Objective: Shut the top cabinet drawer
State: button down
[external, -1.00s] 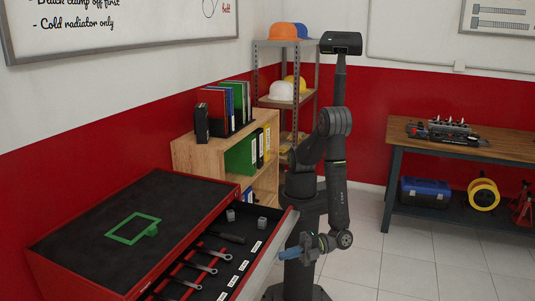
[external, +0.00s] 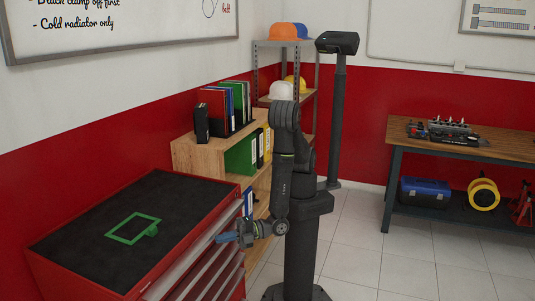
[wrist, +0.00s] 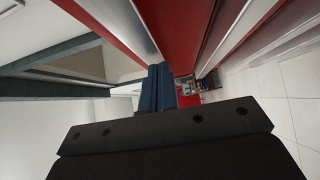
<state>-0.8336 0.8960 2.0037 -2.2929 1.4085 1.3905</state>
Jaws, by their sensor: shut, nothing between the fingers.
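The red tool cabinet (external: 60,270) stands at the lower left with a black top. Its top drawer (external: 190,258) is pushed in, and its front looks about level with the fronts below. The drawer's inside and its tools are out of sight. My gripper (external: 222,238) has blue fingers and is shut and empty. It is at the drawer front, near the far corner; I cannot tell whether it touches. In the wrist view, the blue fingers (wrist: 157,88) are together, beside red cabinet faces and metallic strips.
A green frame (external: 133,229) lies on the cabinet top. A wooden bookshelf (external: 185,150) with binders stands just behind the cabinet. A workbench (external: 470,145) is at the right.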

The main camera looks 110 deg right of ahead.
jog(key=shift+w+d, duration=0.4)
jog(key=shift+d, duration=0.05)
jog(key=shift+w+r, duration=0.1)
jog(key=shift+s+a, duration=0.3)
jog(key=s+a, duration=0.2)
jog(key=s, duration=1)
jog(key=shift+s+a, duration=0.3)
jog(key=shift+s, duration=0.1)
